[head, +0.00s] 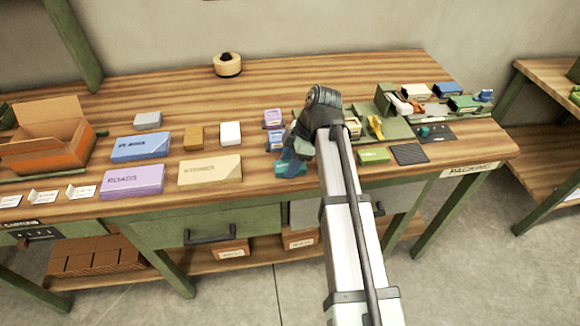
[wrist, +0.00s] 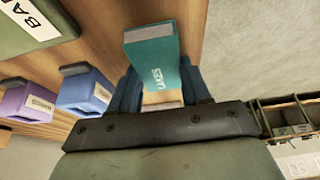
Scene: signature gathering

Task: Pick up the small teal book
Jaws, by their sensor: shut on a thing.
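The small teal book (head: 290,169) is near the front edge of the table, in front of the purple and blue small books. In the wrist view the teal book (wrist: 152,62) shows its light lettering and sits between the two blue fingers. My gripper (head: 286,163) points down and is shut on the teal book; it also shows in the wrist view (wrist: 158,92). My wrist hides part of the area to the right of the book in the head view. Whether the book touches the table I cannot tell.
A small purple book (head: 272,118) and a blue one (head: 275,141) stand just behind. A green tray (head: 396,128) with several items is to the right. The table's front edge is close.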

